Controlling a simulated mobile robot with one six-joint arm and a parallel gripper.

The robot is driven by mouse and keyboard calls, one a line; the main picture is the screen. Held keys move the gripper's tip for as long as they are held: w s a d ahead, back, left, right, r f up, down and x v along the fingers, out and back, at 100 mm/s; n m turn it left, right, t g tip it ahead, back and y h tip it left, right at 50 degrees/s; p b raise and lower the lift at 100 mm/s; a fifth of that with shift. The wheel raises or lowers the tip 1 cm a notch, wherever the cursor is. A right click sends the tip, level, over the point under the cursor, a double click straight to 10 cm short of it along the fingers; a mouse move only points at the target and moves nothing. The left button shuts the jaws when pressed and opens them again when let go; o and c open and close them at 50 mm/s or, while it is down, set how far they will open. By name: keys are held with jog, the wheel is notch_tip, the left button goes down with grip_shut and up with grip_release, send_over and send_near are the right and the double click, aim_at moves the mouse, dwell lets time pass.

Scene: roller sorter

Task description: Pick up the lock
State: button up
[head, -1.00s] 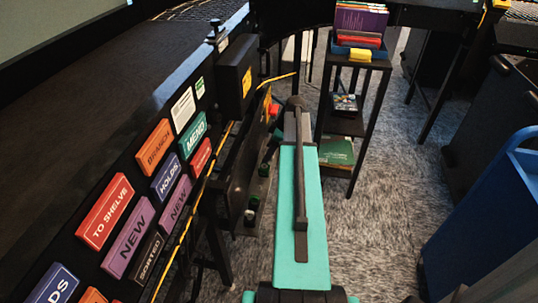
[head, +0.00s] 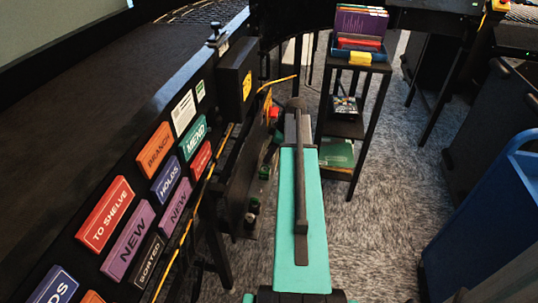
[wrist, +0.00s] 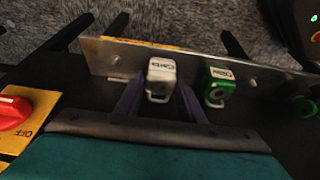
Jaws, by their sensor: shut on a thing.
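A white lock (wrist: 160,76) with a dark printed label sits between the two dark fingers of my gripper (wrist: 159,96) in the wrist view. The fingers are shut on it, one on each side. It is in front of a metal plate (wrist: 120,55). I cannot tell whether it still hangs there. A green lock (wrist: 217,85) with a white label is just right of it, apart from my fingers. Another green item (wrist: 303,108) is cut by the right side. In the head view, my gripper cannot be made out beyond my teal arm.
A red knob (wrist: 12,113) on a yellow plate marked OFF is at the left in the wrist view. In the head view, a sign panel (head: 105,213) runs along the left. A black shelf cart (head: 345,128) with books stands ahead, and a blue bin (head: 480,220) is at right.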

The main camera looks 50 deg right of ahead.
jog(key=shift+r, duration=1.65)
jog(key=s+a+b, duration=0.1)
jog(key=s+a, duration=0.2)
jog(key=s, duration=0.4)
jog(key=s+a+r+b, duration=0.1)
jog(key=s+a, duration=0.2)
jog(key=s, duration=0.4)
jog(key=shift+s+a, duration=0.3)
jog(key=shift+a, duration=0.1)
jog(key=shift+r, duration=0.25)
jog(key=shift+r+p, duration=1.6)
jog(key=shift+r, duration=0.55)
jog(key=shift+d, duration=0.1)
